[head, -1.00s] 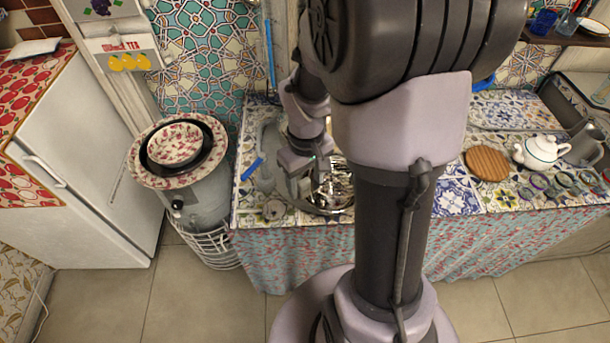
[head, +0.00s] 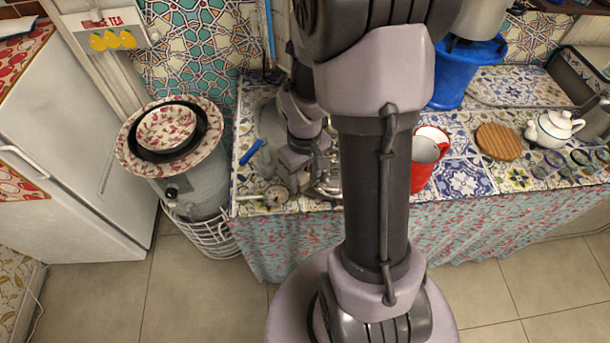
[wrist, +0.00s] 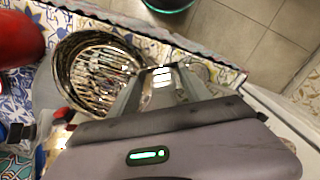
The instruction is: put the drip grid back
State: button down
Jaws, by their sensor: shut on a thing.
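My gripper (head: 305,178) is low over the left end of the tiled counter, partly hidden by my arm in the head view. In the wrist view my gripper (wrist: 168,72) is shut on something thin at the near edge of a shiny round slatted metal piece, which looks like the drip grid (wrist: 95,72). The grid seems to lie in or over a round metal tray; the exact contact is hard to see. In the head view only part of this shiny metal (head: 325,188) shows beside my gripper.
A small round dish (head: 276,197) sits near the counter's front left edge. A blue bar (head: 251,152) lies behind it.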

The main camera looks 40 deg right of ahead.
jog(key=shift+f, duration=0.25)
jog(key=shift+c, duration=2.4)
grip_release()
notch_tip(320, 180, up, 12)
jog(key=p, duration=0.6)
jog(key=s+a+r+m+t+y, duration=0.2)
jog(key=s+a+r, duration=0.6)
jog(key=a+r, duration=0.9)
jog(key=m+t, duration=0.2)
jog(key=t, duration=0.1)
jog(key=shift+s+r+t, duration=0.15)
jog(key=shift+s+t, duration=0.05)
jog(key=shift+t, duration=0.2)
jog(key=shift+d, duration=0.1)
